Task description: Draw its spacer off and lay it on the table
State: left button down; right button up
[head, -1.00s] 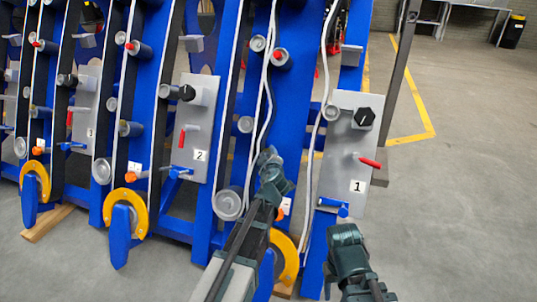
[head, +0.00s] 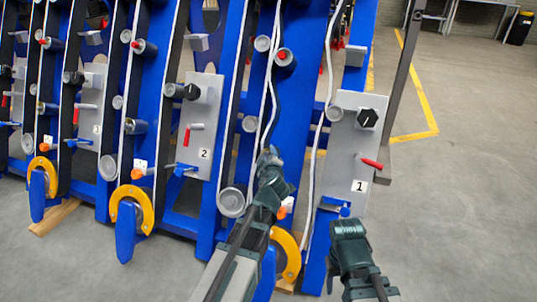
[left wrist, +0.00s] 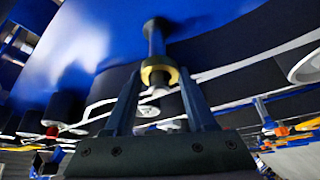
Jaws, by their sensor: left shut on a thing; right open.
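In the left wrist view, a brass-coloured ring, the spacer (left wrist: 160,70), sits between the fingertips of my left gripper (left wrist: 160,82). The gripper is shut on it. A dark blue pin (left wrist: 154,38) runs from the blue frame towards the ring. The ring appears to be around or against the pin's near end; I cannot tell which. In the head view my left gripper (head: 268,158) is at the blue upright between plates 2 and 1, and the spacer is hidden there. My right gripper (head: 348,230) is open and apart, below plate 1.
Plate 1 (head: 357,145) and plate 2 (head: 202,125) carry black knobs and red handles. White cables (head: 322,120) hang close to my left gripper. Yellow hooked parts (head: 130,208) stick out low on the frame. The floor at right is open. No table near my grippers shows.

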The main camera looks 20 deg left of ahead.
pick_arm(q)
jog(key=s+r+p, duration=0.3)
jog(key=s, duration=0.2)
jog(key=shift+s, duration=0.15)
dwell(0.8)
jog(key=shift+a, duration=0.1)
